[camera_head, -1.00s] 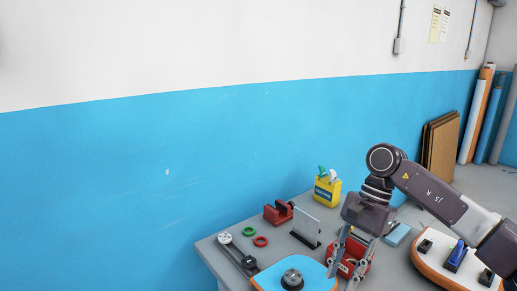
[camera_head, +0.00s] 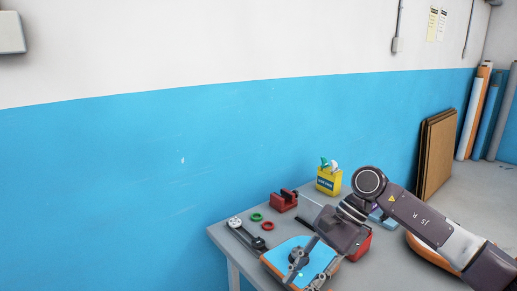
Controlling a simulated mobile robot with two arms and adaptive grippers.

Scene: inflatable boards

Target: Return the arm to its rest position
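My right arm comes in from the right, and its gripper (camera_head: 297,279) hangs over the blue and orange board piece (camera_head: 275,262) at the table's front. Its two fingers look spread apart, with nothing visibly held between them. Whether the fingers touch the board cannot be told. My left gripper is not in view.
The grey table (camera_head: 222,236) holds a pump-like tool (camera_head: 246,234), a green ring (camera_head: 256,217), a red ring (camera_head: 267,226), a red block-like device (camera_head: 284,201) and a yellow container (camera_head: 329,180). A red box (camera_head: 359,246) is partly behind my gripper. Cardboard sheets (camera_head: 437,155) lean on the wall.

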